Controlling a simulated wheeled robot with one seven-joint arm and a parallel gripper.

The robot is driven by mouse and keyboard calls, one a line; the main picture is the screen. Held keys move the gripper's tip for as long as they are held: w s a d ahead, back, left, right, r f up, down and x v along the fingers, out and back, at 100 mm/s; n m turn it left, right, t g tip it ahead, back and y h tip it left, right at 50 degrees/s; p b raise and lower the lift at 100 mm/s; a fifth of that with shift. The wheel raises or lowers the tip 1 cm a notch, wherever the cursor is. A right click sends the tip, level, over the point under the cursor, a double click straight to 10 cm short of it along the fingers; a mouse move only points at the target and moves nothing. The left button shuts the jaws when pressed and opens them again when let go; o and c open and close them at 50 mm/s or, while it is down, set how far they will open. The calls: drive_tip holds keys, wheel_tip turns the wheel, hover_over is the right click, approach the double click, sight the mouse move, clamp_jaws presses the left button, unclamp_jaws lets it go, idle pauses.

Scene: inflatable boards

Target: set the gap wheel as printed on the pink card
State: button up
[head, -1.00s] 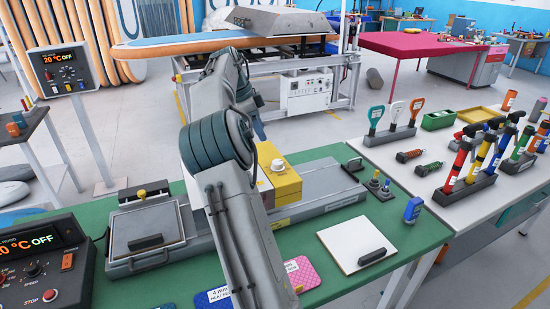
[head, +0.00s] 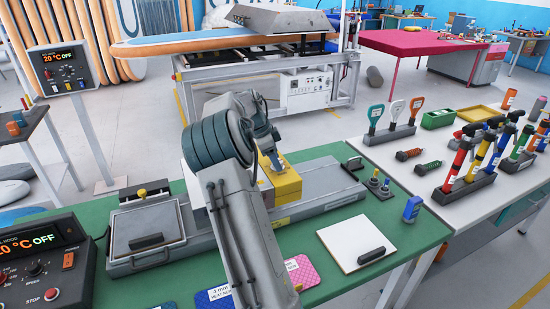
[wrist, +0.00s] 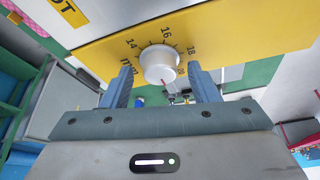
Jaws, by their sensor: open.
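The gap wheel (wrist: 159,63) is a pale round knob on the yellow plate (wrist: 225,35) of the yellow box (head: 287,185). Printed numbers 14, 16 and 18 run around it in the wrist view. I cannot make out a pointer mark on the knob. My gripper (wrist: 160,70) is open, with one blue finger on each side of the knob; contact does not show. In the head view my gripper (head: 276,165) is over the top of the yellow box and hides the knob. The pink card (head: 303,273) lies at the green bench's front edge, partly behind my arm, its print unreadable.
A blue card (head: 214,298) lies left of the pink one. A white board with a black handle (head: 357,244) lies right of my arm. Small knobs (head: 379,183) stand right of the yellow box. A control box (head: 40,262) sits at the left.

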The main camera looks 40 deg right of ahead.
drive_tip(key=c, duration=1)
drive_tip(key=shift+o, duration=0.2)
drive_tip(key=shift+n, duration=0.3)
